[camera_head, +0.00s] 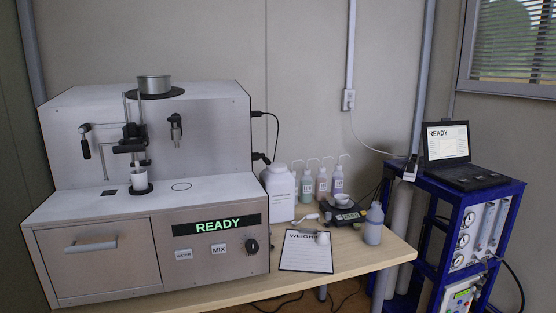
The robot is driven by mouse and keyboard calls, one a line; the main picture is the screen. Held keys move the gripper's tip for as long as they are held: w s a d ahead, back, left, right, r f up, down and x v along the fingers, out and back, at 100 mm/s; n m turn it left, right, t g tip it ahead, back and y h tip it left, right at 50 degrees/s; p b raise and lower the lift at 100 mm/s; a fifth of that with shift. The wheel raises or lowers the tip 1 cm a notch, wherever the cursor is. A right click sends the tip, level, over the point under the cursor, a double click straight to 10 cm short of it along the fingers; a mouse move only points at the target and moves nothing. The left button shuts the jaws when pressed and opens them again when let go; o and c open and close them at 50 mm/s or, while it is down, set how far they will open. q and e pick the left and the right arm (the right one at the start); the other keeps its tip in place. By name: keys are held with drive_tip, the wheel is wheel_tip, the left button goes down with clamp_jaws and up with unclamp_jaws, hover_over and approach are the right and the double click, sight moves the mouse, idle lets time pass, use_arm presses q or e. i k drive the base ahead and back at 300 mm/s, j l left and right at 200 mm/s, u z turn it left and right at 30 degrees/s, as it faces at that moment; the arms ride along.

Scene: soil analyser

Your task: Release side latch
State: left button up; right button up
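The soil analyser (205,121) is a large white and metal machine on the left of the table. Its green display (217,226) reads READY. A black-handled lever (85,143) is on the left of its upright panel, and a black fitting (175,125) is to the right of the central mechanism (132,138). A small black part (259,157) sticks out at the machine's right side. I cannot tell which of these is the side latch. A drawer-like front door (100,258) with a grey handle (91,244) is closed. Neither of my grippers is in view.
The wooden table (372,263) holds a clipboard (306,254), a white jug (279,194), several dispenser bottles (322,182), a black scale (342,214) and a grey-blue bottle (373,224). A blue rack (459,204) with a laptop (447,143) stands at the right.

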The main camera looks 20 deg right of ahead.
sight(266, 161)
drive_tip(key=l, duration=0.45)
drive_tip(key=i+l, duration=0.15)
drive_tip(key=l, duration=0.8)
drive_tip(key=i+l+z, duration=0.25)
drive_tip(key=l, duration=0.3)
drive_tip(key=i+l+z, duration=0.2)
drive_tip(key=i+l, duration=0.25)
